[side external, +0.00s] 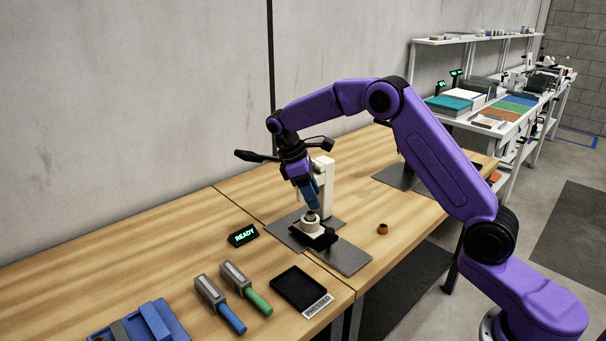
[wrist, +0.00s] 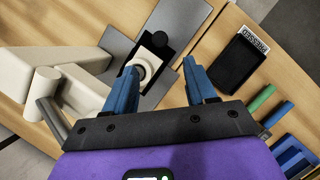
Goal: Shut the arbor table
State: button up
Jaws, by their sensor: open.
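The arbor press has a cream column (side external: 326,185) on a grey base plate. Its table is a dark slide (side external: 322,240) in front of the column, carrying a cream round holder (side external: 311,227) with a grey piece in its top. The wrist view shows the holder (wrist: 147,66) and a black knob (wrist: 158,40) on the far side of it. My gripper (side external: 312,204) points down just above the holder; its blue fingers are open and empty. In the wrist view the open fingers (wrist: 163,80) straddle the space near the holder, with the left finger overlapping its edge. Contact cannot be told.
A small bronze ring (side external: 382,229) lies right of the press. A black tray (side external: 299,288) labelled PRESSED, a READY display (side external: 243,235), blue- and green-handled tools (side external: 246,289) and a blue rack (side external: 137,325) are in front. Bare wood lies left of the display.

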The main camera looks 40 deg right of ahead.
jog(key=v, duration=0.6)
